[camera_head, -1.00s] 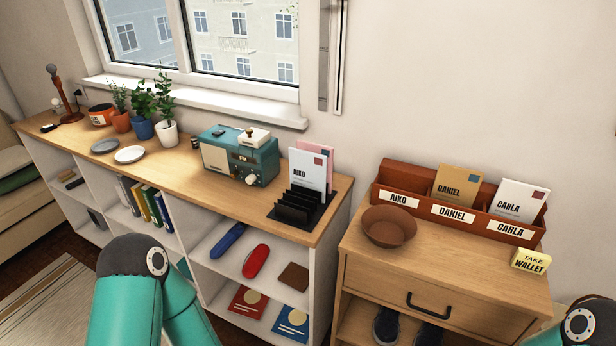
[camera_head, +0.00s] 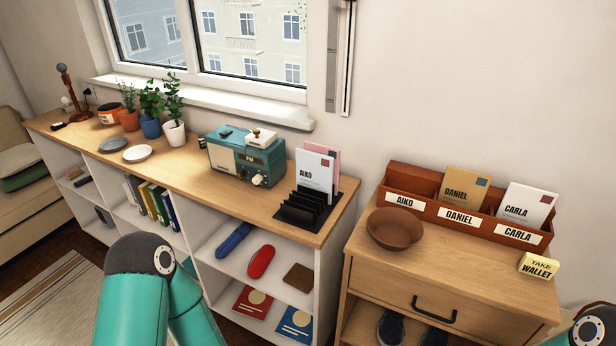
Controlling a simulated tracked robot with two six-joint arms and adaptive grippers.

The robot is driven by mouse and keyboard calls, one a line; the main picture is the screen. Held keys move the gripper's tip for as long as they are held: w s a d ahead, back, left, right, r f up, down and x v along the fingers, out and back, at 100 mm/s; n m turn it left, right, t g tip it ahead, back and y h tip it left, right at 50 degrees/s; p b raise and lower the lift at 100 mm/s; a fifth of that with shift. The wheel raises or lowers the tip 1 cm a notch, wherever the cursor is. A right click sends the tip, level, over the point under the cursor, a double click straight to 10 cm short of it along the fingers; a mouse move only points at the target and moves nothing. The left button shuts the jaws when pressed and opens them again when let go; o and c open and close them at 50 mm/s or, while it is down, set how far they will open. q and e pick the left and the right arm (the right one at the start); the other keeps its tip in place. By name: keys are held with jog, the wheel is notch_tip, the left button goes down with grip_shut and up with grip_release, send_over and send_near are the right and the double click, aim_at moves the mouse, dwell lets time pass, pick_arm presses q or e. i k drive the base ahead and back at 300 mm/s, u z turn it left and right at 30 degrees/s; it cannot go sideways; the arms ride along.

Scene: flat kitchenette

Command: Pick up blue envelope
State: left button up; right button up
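A pale, faintly bluish envelope marked AIKO (camera_head: 314,172) stands upright in a black rack (camera_head: 297,211) at the right end of the shelf top. A pink envelope (camera_head: 331,155) stands behind it, mostly hidden. No envelope in view is strongly blue. Neither of my grippers is in view. Only parts of my teal arms show, at the lower left and at the lower right corner.
A teal radio (camera_head: 246,154) stands left of the rack. On the right cabinet are a brown bowl (camera_head: 395,228), a yellow note (camera_head: 538,265) and a brown sorter (camera_head: 413,181) with a tan DANIEL envelope (camera_head: 465,189) and a white CARLA envelope (camera_head: 525,207). The sorter's AIKO slot looks empty.

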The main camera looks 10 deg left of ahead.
aim_at(314, 171)
jog(key=u, duration=0.3)
jog(key=k, duration=1.05)
jog(key=u, duration=0.95)
jog(key=i, duration=1.5)
jog(key=z, duration=0.7)
